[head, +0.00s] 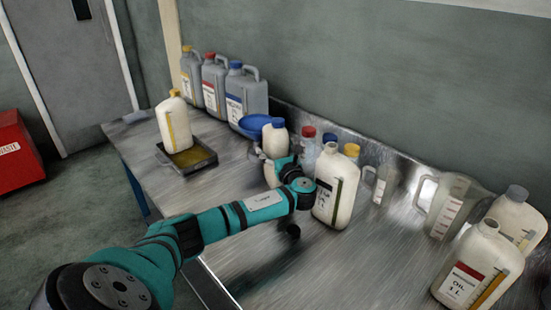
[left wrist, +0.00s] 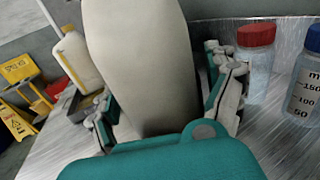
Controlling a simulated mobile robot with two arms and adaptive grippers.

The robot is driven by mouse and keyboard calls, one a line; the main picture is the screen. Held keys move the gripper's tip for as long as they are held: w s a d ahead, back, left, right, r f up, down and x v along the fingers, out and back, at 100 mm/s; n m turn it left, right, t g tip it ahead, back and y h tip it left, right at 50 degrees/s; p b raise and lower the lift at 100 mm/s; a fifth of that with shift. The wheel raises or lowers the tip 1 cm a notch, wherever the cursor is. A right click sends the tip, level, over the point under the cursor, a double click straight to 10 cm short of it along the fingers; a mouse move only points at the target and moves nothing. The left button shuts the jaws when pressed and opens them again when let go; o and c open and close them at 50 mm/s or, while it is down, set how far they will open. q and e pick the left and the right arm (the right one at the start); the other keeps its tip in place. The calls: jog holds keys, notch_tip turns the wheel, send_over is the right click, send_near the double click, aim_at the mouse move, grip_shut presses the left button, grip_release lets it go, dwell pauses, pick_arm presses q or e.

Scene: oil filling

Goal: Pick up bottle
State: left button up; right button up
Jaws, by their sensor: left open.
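A cream bottle with a blue cap (head: 275,139) stands in the middle of the metal table. My left gripper (head: 277,170) is at this bottle, low on its near side. In the left wrist view a large cream bottle (left wrist: 145,65) fills the space between the two open fingers of my left gripper (left wrist: 165,100). One finger is on each side of it, and its cap is out of that view. Whether the fingers touch it I cannot tell. My right gripper is not in view.
Small red-capped (left wrist: 256,50) and blue-capped (left wrist: 306,75) bottles are right of the fingers. A tray (head: 201,160) holds another bottle. Jugs (head: 452,207) stand at right.

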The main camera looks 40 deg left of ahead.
aim_at(276, 139)
pick_arm(q)
jog(key=c, duration=1.7)
jog(key=shift+r, duration=0.15)
jog(key=shift+c, duration=0.4)
jog(key=shift+r, duration=0.45)
notch_tip(276, 139, up, 3)
jog(key=shift+f, duration=0.2)
jog(key=s+d, duration=0.1)
jog(key=s, duration=0.6)
jog(key=s+d+r, duration=0.1)
jog(key=s+d, duration=0.1)
jog(key=s, duration=0.6)
jog(key=shift+s+d+r, duration=0.25)
jog(key=shift+s, duration=0.1)
